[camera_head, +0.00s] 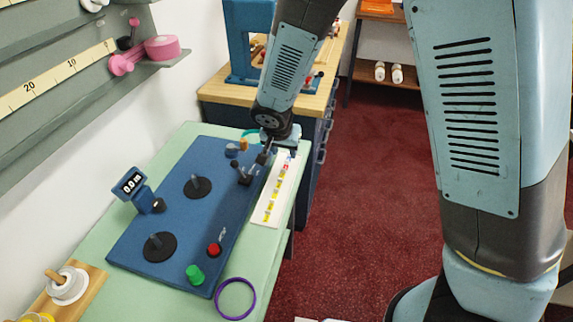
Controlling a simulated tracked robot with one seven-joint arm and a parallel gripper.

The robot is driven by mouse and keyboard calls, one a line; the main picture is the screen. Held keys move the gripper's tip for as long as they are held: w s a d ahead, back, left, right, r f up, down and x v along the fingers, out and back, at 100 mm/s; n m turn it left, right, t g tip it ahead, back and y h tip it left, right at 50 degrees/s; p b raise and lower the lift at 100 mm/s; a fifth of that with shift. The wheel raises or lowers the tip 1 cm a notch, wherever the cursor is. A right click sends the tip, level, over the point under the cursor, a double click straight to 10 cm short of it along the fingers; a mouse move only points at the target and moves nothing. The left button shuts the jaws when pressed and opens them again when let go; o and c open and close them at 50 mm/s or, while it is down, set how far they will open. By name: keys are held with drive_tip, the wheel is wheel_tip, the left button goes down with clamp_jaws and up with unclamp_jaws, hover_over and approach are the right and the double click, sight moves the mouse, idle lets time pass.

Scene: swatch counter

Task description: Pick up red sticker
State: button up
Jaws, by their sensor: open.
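A white strip (264,213) lies along the right edge of the green counter, with a row of small stickers on it. Most of the stickers look yellow (274,198). A small red patch (284,167) near the strip's far end looks like the red sticker, but it is too small to make out clearly. My gripper (268,151) is open over the far right of the blue board, just left of the strip's far end. It is apart from the red patch in the picture. I cannot tell its height, and my arm hides part of it.
The blue board (185,222) carries two dark discs, a red knob (214,249), a green knob (195,274) and a small display (129,184). A purple ring (235,299) lies at the counter's near edge. Shelves stand at left; a wooden-topped bench (225,92) stands behind.

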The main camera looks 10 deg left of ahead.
sight(287, 162)
drive_tip(key=shift+s+x, duration=0.1)
drive_tip(key=shift+x, duration=1.3)
drive_tip(key=shift+s+x, duration=0.15)
drive_tip(key=shift+x, duration=1.2)
drive_tip(key=shift+f, duration=0.1)
drive_tip(key=shift+c, duration=0.4)
clamp_jaws()
